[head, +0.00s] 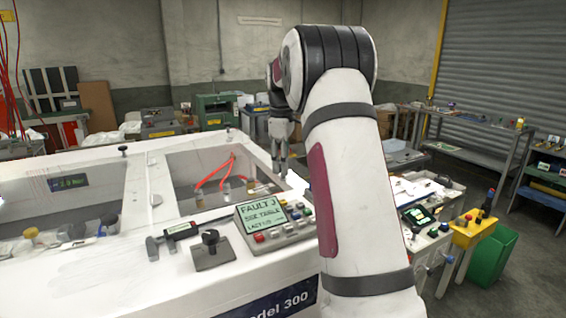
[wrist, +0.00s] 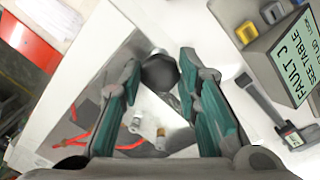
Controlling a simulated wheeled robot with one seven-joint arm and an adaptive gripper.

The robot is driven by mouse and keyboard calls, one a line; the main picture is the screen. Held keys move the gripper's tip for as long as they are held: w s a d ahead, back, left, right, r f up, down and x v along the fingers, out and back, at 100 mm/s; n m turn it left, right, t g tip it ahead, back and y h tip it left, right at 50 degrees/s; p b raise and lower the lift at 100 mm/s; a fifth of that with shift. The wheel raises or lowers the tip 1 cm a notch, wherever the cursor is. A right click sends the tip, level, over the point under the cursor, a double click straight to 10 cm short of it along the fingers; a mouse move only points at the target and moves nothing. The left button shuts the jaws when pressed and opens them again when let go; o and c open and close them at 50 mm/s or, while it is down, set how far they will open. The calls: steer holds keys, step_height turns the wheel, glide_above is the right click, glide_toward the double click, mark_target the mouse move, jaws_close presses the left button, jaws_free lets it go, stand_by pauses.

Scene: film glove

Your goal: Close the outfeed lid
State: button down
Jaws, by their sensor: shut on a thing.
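My gripper (head: 283,165) is at the far right edge of the machine's right-hand opening, partly behind my own arm. In the wrist view, its two teal-padded fingers (wrist: 160,64) stand on either side of a dark round knob (wrist: 159,74) and are shut on it. The knob sits by the corner of the right opening (head: 205,180), which appears to be the outfeed side. Red tubes and small fittings show inside it. Whether a clear lid panel covers this opening, and at what angle, I cannot tell. The knob is hidden in the head view.
A control box (head: 262,217) reading "FAULT" stands on the white machine top (head: 110,275), near the opening. A caliper-like tool (head: 180,231) and a black knob on a plate (head: 211,250) lie beside it.

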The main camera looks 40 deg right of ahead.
mark_target(286, 179)
steer(key=shift+y, duration=0.6)
steer(key=f, duration=0.2)
steer(key=d+f, duration=0.1)
steer(key=f, duration=0.1)
steer(key=shift+s+f, duration=0.15)
steer(key=shift+f, duration=0.05)
steer(key=shift+a+f, duration=0.1)
steer(key=c, duration=1.2)
jaws_free()
steer(key=shift+f, duration=0.1)
steer(key=r, duration=1.2)
steer(key=shift+s+d+r, duration=0.1)
steer(key=shift+s+d, duration=0.3)
